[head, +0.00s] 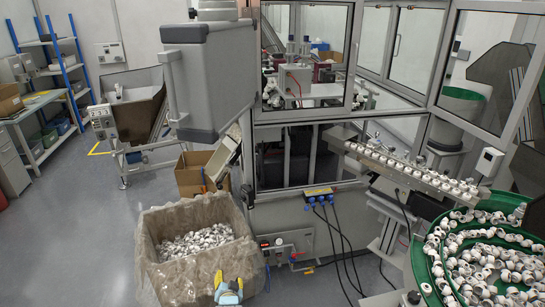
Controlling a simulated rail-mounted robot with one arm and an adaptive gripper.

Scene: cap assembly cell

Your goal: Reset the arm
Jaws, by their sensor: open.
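My gripper (229,281) shows at the bottom of the head view, left of centre. Its two yellow fingertips are apart with nothing visible between them, so it is open. It is over the near side of a large box lined with clear plastic (163,271) and covers part of that near wall in the picture. I cannot tell its height above the box. Inside the box lies a heap of small white and grey caps (195,243). The rest of my arm is not clearly in view.
A framed glass machine (300,125) stands behind the box. A cap-filled rail (415,172) and a green bowl feeder (424,268) with many caps are at right. A cardboard box (190,180) and a steel hopper (137,110) stand behind left. The left floor is clear.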

